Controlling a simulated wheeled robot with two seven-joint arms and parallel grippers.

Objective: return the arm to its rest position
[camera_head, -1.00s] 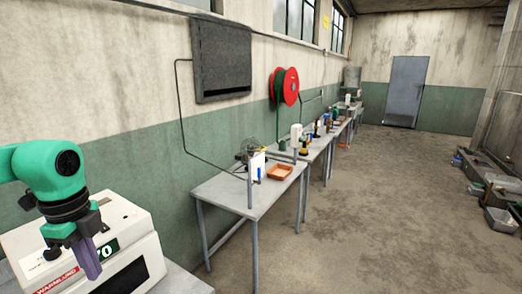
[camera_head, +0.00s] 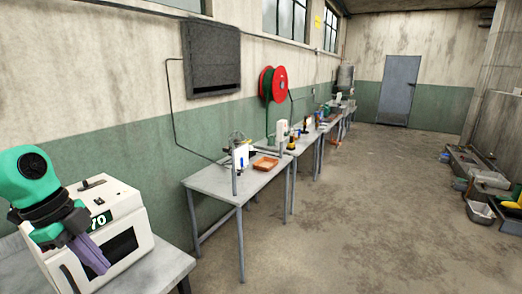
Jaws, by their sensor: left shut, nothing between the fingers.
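My left arm, green with a dark wrist, comes in from the left edge. My left gripper (camera_head: 92,256) is shut and empty, its purple-grey fingers pointing down and to the right. It shows in front of the white steamer-like machine (camera_head: 122,205) with a dark front window and a "70" display. I cannot tell whether the fingers touch the machine. The gripper and wrist hide the machine's left part. My right gripper is not in view.
The machine stands on a grey table (camera_head: 168,265). Beyond it, another grey table (camera_head: 215,181) bears an orange tray (camera_head: 265,164) and small items. More tables line the wall. The concrete floor (camera_head: 350,220) is open. Bins (camera_head: 480,211) lie at the right.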

